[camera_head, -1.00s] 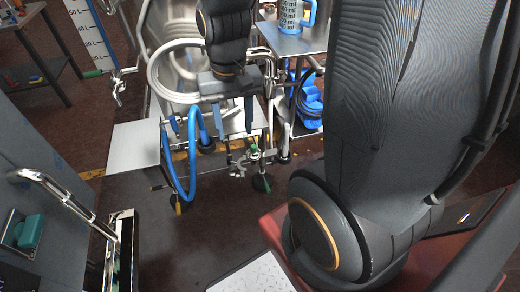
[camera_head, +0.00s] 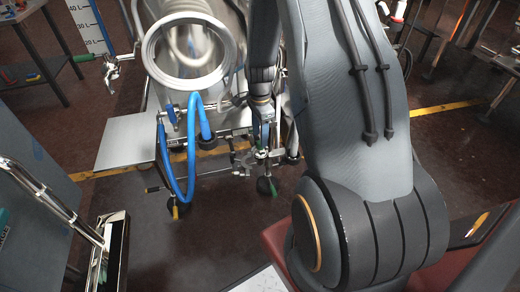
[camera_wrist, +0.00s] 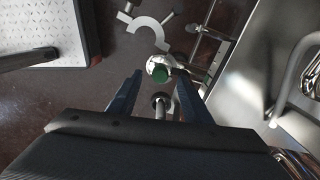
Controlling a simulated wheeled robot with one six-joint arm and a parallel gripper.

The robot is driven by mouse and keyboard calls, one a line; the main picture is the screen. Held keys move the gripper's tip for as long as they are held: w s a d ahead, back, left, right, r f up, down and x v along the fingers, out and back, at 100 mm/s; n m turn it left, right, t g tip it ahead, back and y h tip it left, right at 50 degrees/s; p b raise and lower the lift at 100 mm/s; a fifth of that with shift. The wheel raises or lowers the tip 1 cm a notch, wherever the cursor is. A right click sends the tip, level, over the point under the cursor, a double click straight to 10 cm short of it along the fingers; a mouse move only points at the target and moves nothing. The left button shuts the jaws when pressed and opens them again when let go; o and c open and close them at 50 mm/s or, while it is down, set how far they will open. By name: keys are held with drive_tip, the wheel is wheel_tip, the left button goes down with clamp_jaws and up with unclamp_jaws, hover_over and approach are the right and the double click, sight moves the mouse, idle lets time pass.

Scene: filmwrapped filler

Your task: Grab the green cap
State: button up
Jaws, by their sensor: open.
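The green cap (camera_wrist: 161,76) shows in the wrist view as a small dark green disc on a pale metal fitting, just beyond the fingertips and roughly centred between them. In the head view, green (camera_head: 262,153) shows on the metal fittings below my arm. My gripper (camera_wrist: 158,84) is open, with one dark blue finger on each side and nothing held. I cannot tell the exact gap in depth between the fingertips and the cap. In the head view my gripper (camera_head: 264,138) is narrow and partly merged with the fittings, beside the machine.
A steel machine with a round opening (camera_head: 190,50) and a blue hose (camera_head: 192,150) stands left of my gripper. A flat metal plate (camera_head: 127,143) sticks out at its left. In the wrist view, a curved metal clamp (camera_wrist: 146,24) lies above the cap, and a metal panel (camera_wrist: 258,62) is close on the right.

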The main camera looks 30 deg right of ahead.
wheel_tip(320, 180, down, 5)
drive_tip(key=shift+f+b, duration=0.2)
drive_tip(key=shift+b, duration=0.1)
clamp_jaws()
